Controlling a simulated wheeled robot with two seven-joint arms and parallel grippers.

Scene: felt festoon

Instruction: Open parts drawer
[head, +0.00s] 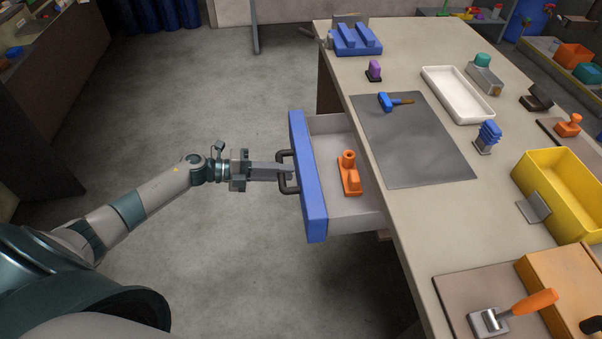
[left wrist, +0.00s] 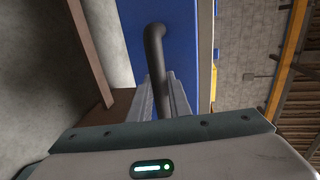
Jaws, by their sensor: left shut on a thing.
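The parts drawer has a blue front (head: 308,178) with a dark bar handle (head: 284,172). It is pulled out from the left side of the workbench, and its pale interior shows. An orange part (head: 350,174) with a round top lies inside it. My left gripper (head: 288,172) reaches in from the left and is shut on the handle. In the left wrist view the dark handle (left wrist: 154,50) runs between the two fingers (left wrist: 160,98), in front of the blue drawer front (left wrist: 182,40). My right gripper is not in view.
The workbench (head: 400,70) stands right of the drawer. It carries a grey mat (head: 420,140), a blue-handled tool (head: 388,102), a white tray (head: 457,94) and a yellow bin (head: 565,190). The concrete floor left of the drawer is clear.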

